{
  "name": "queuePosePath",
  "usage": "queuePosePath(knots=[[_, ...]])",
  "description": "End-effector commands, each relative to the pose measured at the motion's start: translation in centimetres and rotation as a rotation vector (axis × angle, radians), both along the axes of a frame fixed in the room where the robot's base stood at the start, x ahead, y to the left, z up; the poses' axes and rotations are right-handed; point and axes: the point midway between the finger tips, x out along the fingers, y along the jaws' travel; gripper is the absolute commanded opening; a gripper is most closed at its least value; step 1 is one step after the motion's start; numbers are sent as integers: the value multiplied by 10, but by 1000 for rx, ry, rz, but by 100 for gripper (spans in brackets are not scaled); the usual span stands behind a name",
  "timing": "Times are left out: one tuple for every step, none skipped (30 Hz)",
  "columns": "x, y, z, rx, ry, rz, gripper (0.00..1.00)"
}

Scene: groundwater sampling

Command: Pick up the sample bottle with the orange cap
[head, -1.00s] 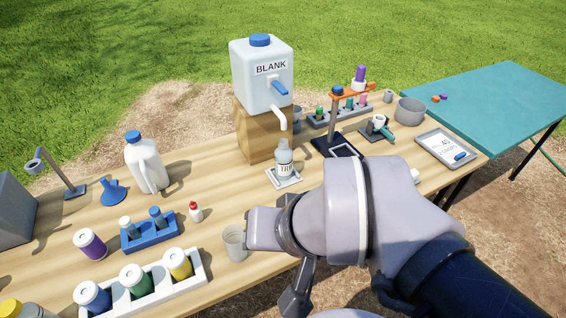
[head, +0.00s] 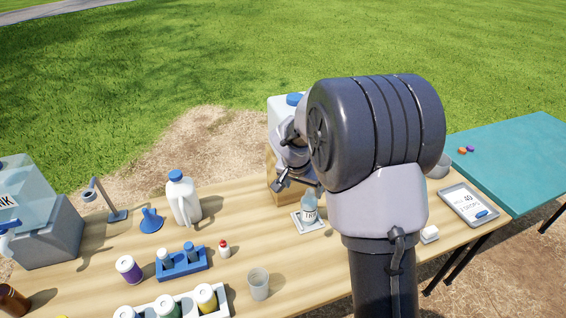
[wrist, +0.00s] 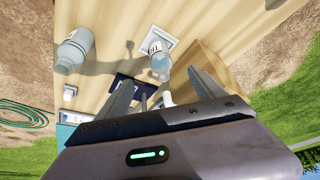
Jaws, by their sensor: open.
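I cannot make out an orange cap in either view. A clear bottle with a printed label (head: 310,208) stands on a small white pad (head: 300,222) beside the wooden block. In the wrist view the labelled bottle (wrist: 160,64) shows beyond and between the fingertips, apart from them. Another clear grey bottle (wrist: 76,48) shows at the upper left of the wrist view; its cap looks greyish. My gripper (wrist: 160,80) is open and empty. In the head view my arm hides much of the right side of the table.
The white jug (head: 285,104) on the wooden block is partly behind my arm. Bare wood lies left of the pad.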

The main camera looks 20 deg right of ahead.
Motion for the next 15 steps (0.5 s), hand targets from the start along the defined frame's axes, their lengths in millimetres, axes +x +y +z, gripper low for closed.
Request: queuePosePath(knots=[[7, -4, -9, -5, 8, -7, 78], [11, -6, -15, -8, 7, -11, 78], [14, -8, -22, -11, 9, -14, 78], [16, -10, -27, -11, 10, -16, 78], [18, -11, -34, -11, 9, -18, 78], [20, -13, -45, -11, 10, -18, 78], [22, -15, -53, -10, 11, -18, 78], [24, -18, -63, -10, 12, -18, 78], [28, -21, -75, -10, 11, -18, 78], [30, -24, -84, -10, 12, -17, 78], [33, -26, -92, -10, 12, -18, 78], [36, -29, -102, -10, 11, -18, 78], [38, -31, -109, -11, 11, -17, 78], [40, -32, -115, -11, 10, -17, 78], [42, -34, -122, -10, 11, -17, 78]])
